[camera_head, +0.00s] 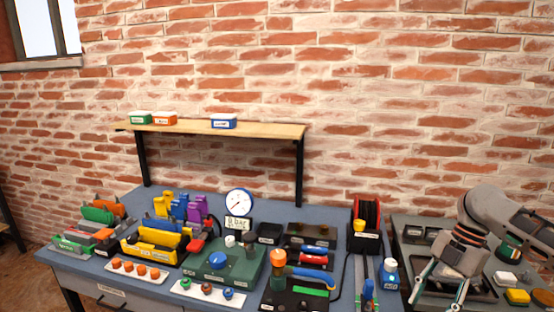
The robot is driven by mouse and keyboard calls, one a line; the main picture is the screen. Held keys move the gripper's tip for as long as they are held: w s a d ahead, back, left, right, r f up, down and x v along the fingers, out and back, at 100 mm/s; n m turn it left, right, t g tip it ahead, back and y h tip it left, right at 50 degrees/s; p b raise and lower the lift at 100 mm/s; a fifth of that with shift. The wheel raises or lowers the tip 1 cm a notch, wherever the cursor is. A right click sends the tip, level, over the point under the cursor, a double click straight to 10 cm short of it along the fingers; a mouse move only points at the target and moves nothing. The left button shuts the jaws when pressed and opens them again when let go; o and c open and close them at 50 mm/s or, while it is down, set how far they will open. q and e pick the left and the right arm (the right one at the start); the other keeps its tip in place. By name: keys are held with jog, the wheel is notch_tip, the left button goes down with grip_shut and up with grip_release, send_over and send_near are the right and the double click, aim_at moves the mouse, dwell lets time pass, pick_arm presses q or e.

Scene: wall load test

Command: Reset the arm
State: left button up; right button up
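My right arm comes in from the right edge, bent over the grey bench section at the lower right. My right gripper (437,293) points down, with its two fingers spread apart and nothing visible between them. It is above or in front of a dark tray (483,290); the exact height cannot be told. My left arm and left gripper do not show.
A blue-grey workbench (111,279) holds several tools, a round gauge (239,203), a yellow bin (150,250) and a black-and-red reel (366,222). A wooden shelf (270,129) carries three small boxes.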

jog(key=s+a+f+m+t+y, duration=0.1)
jog(key=s+a+f+m+t, duration=0.15)
jog(key=a+f, duration=0.55)
jog(key=s+a+f+m+t+y, duration=0.1)
jog(key=a+f+m+t, duration=0.1)
jog(key=a+f+m, duration=0.5)
jog(key=s+a+f+m+t, duration=0.1)
jog(key=a+f+t, duration=0.1)
jog(key=a+f, duration=0.65)
jog(key=s+d+f+m+t+h, duration=0.2)
jog(key=s+d+f+m+t, duration=0.1)
jog(key=s, duration=0.4)
jog(key=s+d+f+m+t+h, duration=0.1)
jog(key=s+d+f+m+t, duration=0.2)
jog(key=s+d+m, duration=0.3)
jog(key=shift+s+d+h, duration=0.4)
jog(key=shift+s+d, duration=0.25)
jog(key=shift+d, duration=0.05)
dwell(1.9)
